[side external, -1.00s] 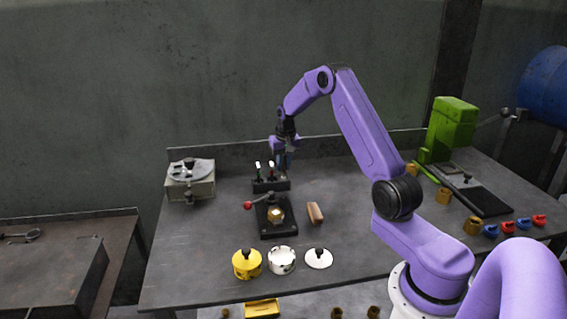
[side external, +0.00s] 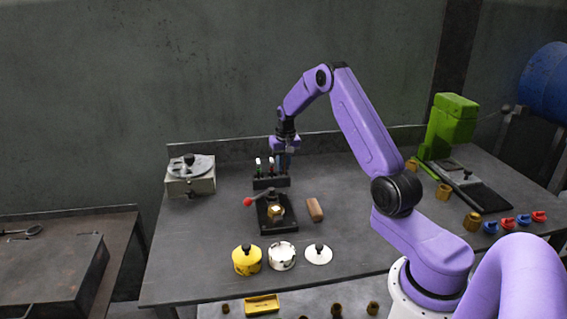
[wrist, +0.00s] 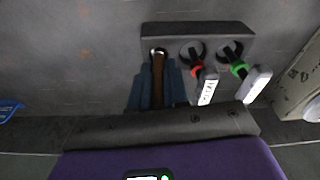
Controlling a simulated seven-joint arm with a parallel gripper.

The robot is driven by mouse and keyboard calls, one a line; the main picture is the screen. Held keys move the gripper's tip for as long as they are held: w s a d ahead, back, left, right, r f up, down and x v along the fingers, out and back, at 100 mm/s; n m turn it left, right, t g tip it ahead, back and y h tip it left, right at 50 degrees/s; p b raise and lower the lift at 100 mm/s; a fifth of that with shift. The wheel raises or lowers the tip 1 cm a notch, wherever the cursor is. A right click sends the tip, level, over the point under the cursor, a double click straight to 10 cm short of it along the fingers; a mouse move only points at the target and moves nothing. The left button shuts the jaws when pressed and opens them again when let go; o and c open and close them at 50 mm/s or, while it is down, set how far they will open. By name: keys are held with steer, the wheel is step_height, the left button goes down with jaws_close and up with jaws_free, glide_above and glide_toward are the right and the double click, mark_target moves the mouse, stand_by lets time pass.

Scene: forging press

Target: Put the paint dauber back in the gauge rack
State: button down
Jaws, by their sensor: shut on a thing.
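The gauge rack (side external: 271,183) is a small dark block standing toward the back of the bench, and it also shows in the wrist view (wrist: 222,30). Two gauges, one with a red band (wrist: 197,70) and one with a green band (wrist: 239,66), stand in two of its holes. My gripper (wrist: 157,88) is shut on the paint dauber (wrist: 158,68), a brown-handled stick. The dauber's far end is at the rack's left hole in the wrist view; how deep it sits I cannot tell. In the side view my gripper (side external: 284,165) is at the rack's right end.
A black fixture (side external: 277,227) with a red-knobbed lever stands in front of the rack, with a wooden block (side external: 315,209) beside it. A dial device (side external: 190,176) stands to the left. A green press (side external: 451,125) is far right.

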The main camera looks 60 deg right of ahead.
steer(key=c, duration=1)
jaws_free()
steer(key=shift+c, duration=0.2)
steer(key=shift+r, duration=0.1)
step_height(320, 180, up, 10)
steer(key=shift+s+a, duration=0.3)
steer(key=shift+s, duration=0.15)
stand_by(0.3)
